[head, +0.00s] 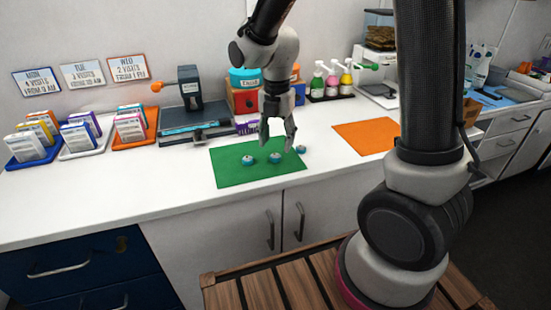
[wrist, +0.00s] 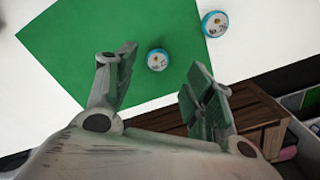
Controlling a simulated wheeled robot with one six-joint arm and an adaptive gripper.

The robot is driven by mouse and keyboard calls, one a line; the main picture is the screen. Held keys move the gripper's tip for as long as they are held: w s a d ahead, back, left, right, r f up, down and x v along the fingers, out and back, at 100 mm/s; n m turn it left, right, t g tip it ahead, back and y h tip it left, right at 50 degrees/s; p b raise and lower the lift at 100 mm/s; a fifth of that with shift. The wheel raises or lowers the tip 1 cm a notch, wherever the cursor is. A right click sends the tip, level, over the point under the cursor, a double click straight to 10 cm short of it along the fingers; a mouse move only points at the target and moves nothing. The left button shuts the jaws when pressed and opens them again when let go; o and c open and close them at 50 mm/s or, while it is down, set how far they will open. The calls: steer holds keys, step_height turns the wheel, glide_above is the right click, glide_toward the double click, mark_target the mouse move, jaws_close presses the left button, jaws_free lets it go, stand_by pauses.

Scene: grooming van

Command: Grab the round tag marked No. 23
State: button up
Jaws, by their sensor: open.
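Three small round tags with teal rims and pale faces are in the head view. The left tag (head: 248,159) and the middle tag (head: 275,158) lie on the green mat (head: 228,175); the right tag (head: 301,149) lies at or just past its right edge. My gripper (head: 277,147) points down over the mat, open and empty. In the wrist view, one tag (wrist: 157,60) shows on the mat between my gripper's fingers (wrist: 163,57), and another tag (wrist: 215,24) lies on white counter just off the mat. The third is not visible there. No number is readable.
An orange mat (head: 364,136) lies to the right on the white counter (head: 120,196). Card trays (head: 85,142) stand at the left. A dark device (head: 190,90), a red box (head: 246,100) and pump bottles (head: 332,83) stand along the back.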

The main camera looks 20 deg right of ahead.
mark_target(275, 155)
steer(key=f, duration=0.4)
steer(key=shift+a+f, duration=0.2)
steer(key=shift+f, duration=0.15)
steer(key=shift+c, duration=0.2)
steer(key=c, duration=0.8)
